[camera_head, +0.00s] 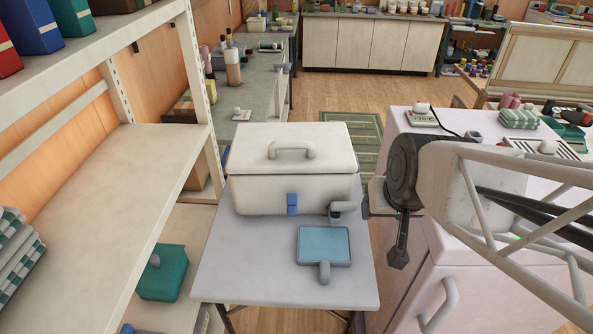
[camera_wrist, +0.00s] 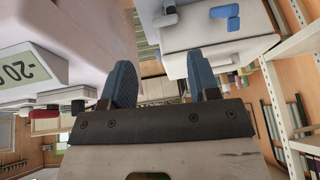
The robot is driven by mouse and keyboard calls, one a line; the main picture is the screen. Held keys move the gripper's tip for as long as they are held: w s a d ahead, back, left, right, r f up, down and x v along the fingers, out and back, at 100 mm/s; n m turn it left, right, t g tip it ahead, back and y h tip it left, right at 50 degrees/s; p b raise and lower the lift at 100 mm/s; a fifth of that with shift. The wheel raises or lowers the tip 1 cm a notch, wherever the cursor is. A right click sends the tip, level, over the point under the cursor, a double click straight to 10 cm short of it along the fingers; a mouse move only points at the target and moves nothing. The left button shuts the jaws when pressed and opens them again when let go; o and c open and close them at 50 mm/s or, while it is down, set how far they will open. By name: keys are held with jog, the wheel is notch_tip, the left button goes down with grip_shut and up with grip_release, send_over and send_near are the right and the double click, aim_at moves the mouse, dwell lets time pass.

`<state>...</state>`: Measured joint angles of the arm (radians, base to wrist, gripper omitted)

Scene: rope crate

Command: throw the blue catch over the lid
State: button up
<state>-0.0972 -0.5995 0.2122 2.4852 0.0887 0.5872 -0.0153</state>
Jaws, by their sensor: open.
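The white crate (camera_head: 250,198) stands on the grey table with its lid (camera_head: 325,140) on top, seemingly closed. The small blue catch (camera_head: 292,204) is on the crate's front, below the lid's edge, and hangs down. In the wrist view the crate (camera_wrist: 215,38) is at the upper right, with the blue catch (camera_wrist: 226,14) near the top edge. My gripper (camera_head: 366,206) is right of the crate, apart from it. In the wrist view my gripper's two blue-grey fingers (camera_wrist: 160,82) are spread and nothing is between them.
A blue-topped, grey-rimmed pad with a handle (camera_head: 324,245) lies in front of the crate. A grey cylindrical piece (camera_head: 342,207) sits at the crate's front right corner. A pale pink cabinet (camera_head: 450,260) stands right, a shelf unit (camera_head: 130,160) left. The table's front left (camera_head: 245,270) is clear.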

jog(key=w+a+f+t+y, duration=0.2)
jog(key=w+a+f+t, duration=0.2)
jog(key=w+a+f, duration=0.3)
jog(key=t+h, duration=0.2)
jog(key=t, duration=0.7)
send_near(292, 208)
jog(key=shift+w+f, duration=0.4)
jog(key=shift+w, duration=0.3)
jog(key=shift+w+f, duration=0.35)
jog(key=shift+w, duration=0.3)
jog(key=shift+w+f, duration=0.4)
jog(key=shift+w, duration=0.3)
jog(key=shift+w, duration=0.15)
jog(key=shift+w+a, duration=0.15)
jog(key=shift+w, duration=1.7)
jog(key=shift+w+a, duration=0.2)
jog(key=shift+w, duration=1.7)
grip_shut()
